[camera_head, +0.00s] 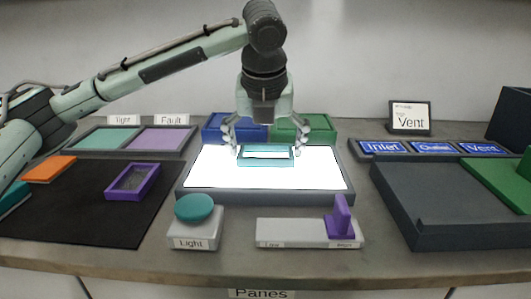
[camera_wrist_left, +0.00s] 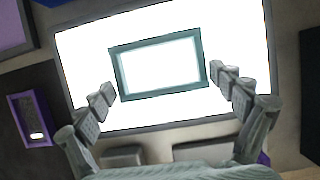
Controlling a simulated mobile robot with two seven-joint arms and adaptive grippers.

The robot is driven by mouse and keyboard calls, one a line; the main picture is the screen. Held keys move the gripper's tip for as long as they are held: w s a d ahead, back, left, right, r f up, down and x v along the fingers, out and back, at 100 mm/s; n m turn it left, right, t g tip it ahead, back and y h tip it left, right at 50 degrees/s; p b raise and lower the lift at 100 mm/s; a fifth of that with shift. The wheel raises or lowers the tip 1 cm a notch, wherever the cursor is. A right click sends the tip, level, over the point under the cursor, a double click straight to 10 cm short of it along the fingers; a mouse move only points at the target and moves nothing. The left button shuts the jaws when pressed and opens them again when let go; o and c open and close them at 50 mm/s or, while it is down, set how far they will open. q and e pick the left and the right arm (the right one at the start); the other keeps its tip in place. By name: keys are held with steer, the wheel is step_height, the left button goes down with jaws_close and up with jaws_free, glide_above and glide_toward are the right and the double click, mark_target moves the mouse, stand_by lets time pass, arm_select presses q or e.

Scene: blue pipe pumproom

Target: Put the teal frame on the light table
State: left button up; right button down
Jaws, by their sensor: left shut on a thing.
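The teal frame (camera_head: 266,162) is a small rectangular frame over the middle of the lit white light table (camera_head: 215,178). My left gripper (camera_head: 266,150) comes down from above with one finger at each short end of the frame and is shut on it. In the left wrist view the teal frame (camera_wrist_left: 157,94) lies between the two fingertips (camera_wrist_left: 163,82), with the bright panel (camera_wrist_left: 240,40) showing through its opening. I cannot tell whether the frame touches the panel or is held just above it. My right gripper is not in view.
A purple frame (camera_head: 132,182) and an orange piece (camera_head: 49,169) lie on the black mat (camera_head: 85,215) at left. A teal button (camera_head: 194,207) and a purple-handled slider (camera_head: 341,218) stand in front of the light table. Blue (camera_head: 234,128) and green (camera_head: 305,128) bins stand behind. A dark tray (camera_head: 425,205) is at right.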

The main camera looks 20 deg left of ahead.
mark_target(266, 154)
arm_select(q)
steer(key=shift+f, duration=0.5)
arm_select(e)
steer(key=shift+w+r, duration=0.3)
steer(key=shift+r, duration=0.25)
arm_select(q)
steer(key=o, duration=1.2)
steer(key=shift+f, duration=0.1)
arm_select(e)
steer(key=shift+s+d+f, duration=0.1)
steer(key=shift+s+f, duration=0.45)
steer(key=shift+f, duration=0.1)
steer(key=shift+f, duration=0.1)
arm_select(q)
steer(key=v, duration=0.4)
steer(key=shift+r, duration=0.35)
steer(key=shift+p+v, duration=0.6)
steer(key=shift+v, duration=3.25)
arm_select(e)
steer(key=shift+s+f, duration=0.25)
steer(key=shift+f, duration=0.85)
